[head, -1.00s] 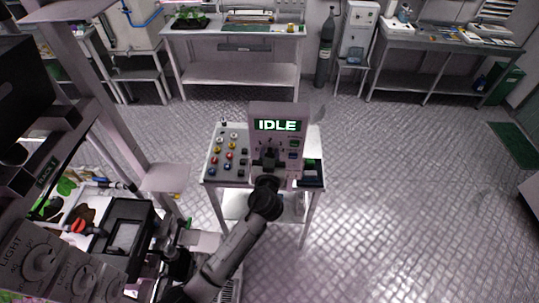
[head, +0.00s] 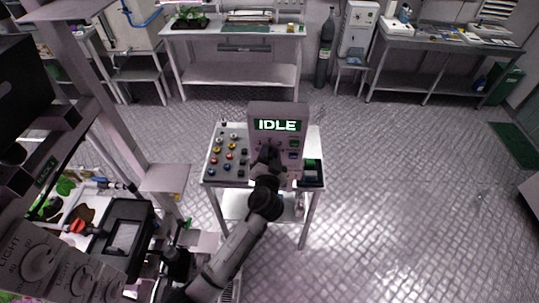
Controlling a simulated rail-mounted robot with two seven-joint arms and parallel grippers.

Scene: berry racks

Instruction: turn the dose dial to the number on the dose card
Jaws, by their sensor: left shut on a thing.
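A grey dosing unit (head: 298,112) with a lit screen (head: 278,125) reading IDLE stands upright on a small white table. My left gripper (head: 267,154) is against the lower left of its front face, shut on what appears to be the dose dial. The gripper and wrist hide the dial, so I cannot read its setting. Small green-lit parts (head: 293,142) show on the face right of the gripper. I cannot make out a dose card or its number. My right gripper is not in view.
The small table (head: 212,180) also holds a panel of several coloured buttons (head: 229,156) left of the unit and a dark open bin (head: 313,171) on the right. A rack with light dials stands at the left. Open floor (head: 400,180) lies to the right.

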